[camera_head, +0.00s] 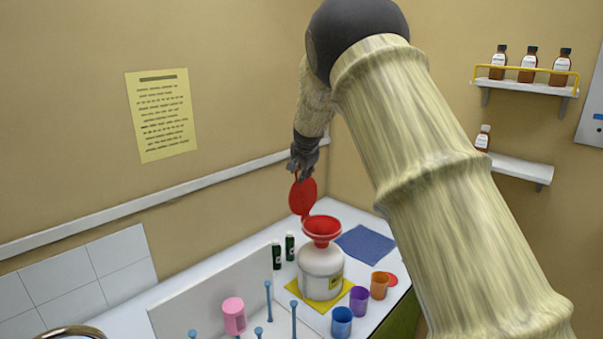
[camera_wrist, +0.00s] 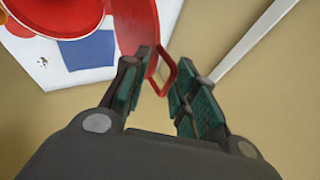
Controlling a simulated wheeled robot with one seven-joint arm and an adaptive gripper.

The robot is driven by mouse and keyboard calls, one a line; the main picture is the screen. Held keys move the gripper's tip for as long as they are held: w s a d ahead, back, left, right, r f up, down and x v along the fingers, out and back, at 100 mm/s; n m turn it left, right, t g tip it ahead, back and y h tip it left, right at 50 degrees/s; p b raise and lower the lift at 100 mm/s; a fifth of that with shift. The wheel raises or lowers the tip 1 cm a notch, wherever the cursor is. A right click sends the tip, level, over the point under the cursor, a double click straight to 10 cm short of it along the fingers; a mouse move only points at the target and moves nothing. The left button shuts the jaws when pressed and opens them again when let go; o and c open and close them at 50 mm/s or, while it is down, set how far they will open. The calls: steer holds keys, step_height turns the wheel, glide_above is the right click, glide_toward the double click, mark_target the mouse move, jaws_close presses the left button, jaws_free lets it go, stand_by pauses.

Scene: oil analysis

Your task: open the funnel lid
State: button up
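The red funnel (camera_head: 322,228) sits on top of a white bottle (camera_head: 321,272); part of the funnel also shows at the top left of the wrist view (camera_wrist: 60,18). Its round red lid (camera_head: 302,197) stands raised, nearly upright, above the funnel's back left rim. In the wrist view the lid (camera_wrist: 134,25) is seen nearly edge-on, with a red loop handle (camera_wrist: 168,72) between my fingertips. My gripper (camera_head: 301,172) is at the lid's top edge.
The bottle stands on a yellow mat (camera_head: 335,310). Blue (camera_head: 342,322), purple (camera_head: 359,300) and orange (camera_head: 379,285) cups stand to its right, two dark vials (camera_head: 277,256) to its left. A blue cloth (camera_head: 365,244) lies behind. A rack with blue pegs (camera_head: 294,318) is in front.

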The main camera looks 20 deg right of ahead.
steer(key=v, duration=1.1)
steer(key=shift+s+r, duration=0.2)
steer(key=shift+s, duration=0.1)
